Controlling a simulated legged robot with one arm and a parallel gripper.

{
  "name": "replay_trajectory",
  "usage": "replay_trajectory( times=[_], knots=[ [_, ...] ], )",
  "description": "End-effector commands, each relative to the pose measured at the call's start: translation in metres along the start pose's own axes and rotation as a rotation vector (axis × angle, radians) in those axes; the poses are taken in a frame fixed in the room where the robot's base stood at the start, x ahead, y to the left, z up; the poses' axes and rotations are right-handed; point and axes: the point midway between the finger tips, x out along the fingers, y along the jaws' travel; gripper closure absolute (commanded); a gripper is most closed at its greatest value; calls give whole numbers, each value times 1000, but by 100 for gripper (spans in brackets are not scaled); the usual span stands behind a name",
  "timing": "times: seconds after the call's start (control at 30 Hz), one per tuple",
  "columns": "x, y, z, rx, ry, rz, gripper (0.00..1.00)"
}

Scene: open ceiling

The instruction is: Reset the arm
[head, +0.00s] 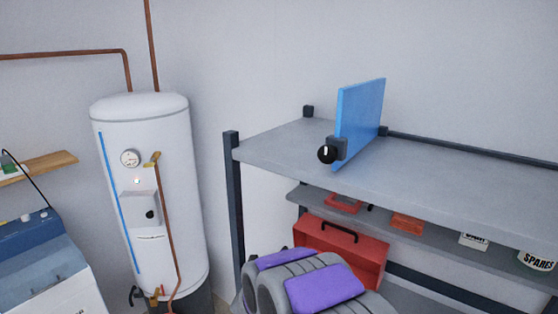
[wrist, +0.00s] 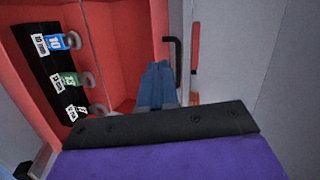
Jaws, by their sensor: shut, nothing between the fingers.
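My gripper (wrist: 158,82) shows in the wrist view as narrow blue-grey fingers beyond a black plate and a purple cover. The fingers are together with nothing between them. They point toward a red surface, and I cannot tell the gap between them. In the head view, purple and grey parts of my own arm fill the bottom centre, in front of the shelf. The fingers cannot be made out there.
A grey shelf unit (head: 270,140) stands at right, with a blue panel (head: 360,115) upright on top. A red toolbox (head: 312,238) sits lower, behind my arm. A white water heater (head: 170,120) stands left. Tagged items (wrist: 68,80) hang on a black strip in the wrist view.

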Motion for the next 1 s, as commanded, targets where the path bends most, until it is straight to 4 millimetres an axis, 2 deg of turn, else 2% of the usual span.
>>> replay_trajectory(
  times=[0.03, 0.17, 0.3, 0.47, 0.57, 0.77, 1.0],
  knots=[
    [-4, -6, 2, -30, -63, 40, 100],
    [-26, -8, 18, -161, -256, 152, 100],
    [-63, -6, 29, -337, -460, 242, 100],
    [-116, 4, 20, -566, -680, 327, 100],
    [-154, 16, 1, -724, -808, 381, 100],
    [-228, 44, -64, -1042, -1037, 501, 100],
    [-318, 81, -172, -1383, -1271, 709, 100]
  ],
)
